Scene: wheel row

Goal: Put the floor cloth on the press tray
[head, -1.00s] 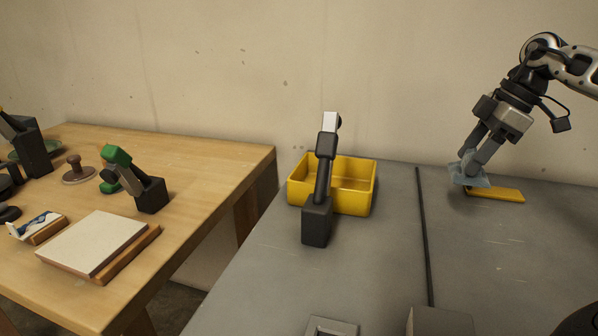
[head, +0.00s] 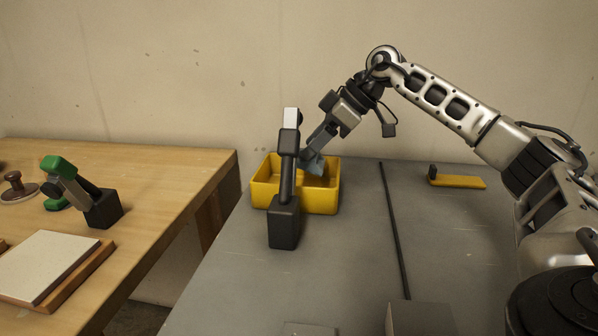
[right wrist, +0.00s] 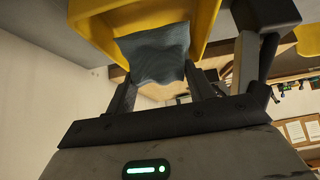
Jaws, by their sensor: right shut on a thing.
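The floor cloth, a small blue-grey piece (head: 315,164), is pinched in my right gripper (head: 312,152) at the yellow tray (head: 319,201). It hangs over or just inside the tray's opening; its exact height there I cannot tell. The right wrist view shows the cloth (right wrist: 157,53) between the fingers of the right gripper (right wrist: 163,85), with the yellow tray wall (right wrist: 88,35) close beside it. The yellow open-topped tray stands at the back left of the grey table; no label shows whether it is the press tray. My left gripper is not in view.
A dark upright tool (head: 285,215) stands just in front of the yellow tray. A flat yellow piece with a black knob (head: 460,182) lies at right on the grey table (head: 350,260). A wooden table at left holds a white-topped board (head: 45,265) and tools.

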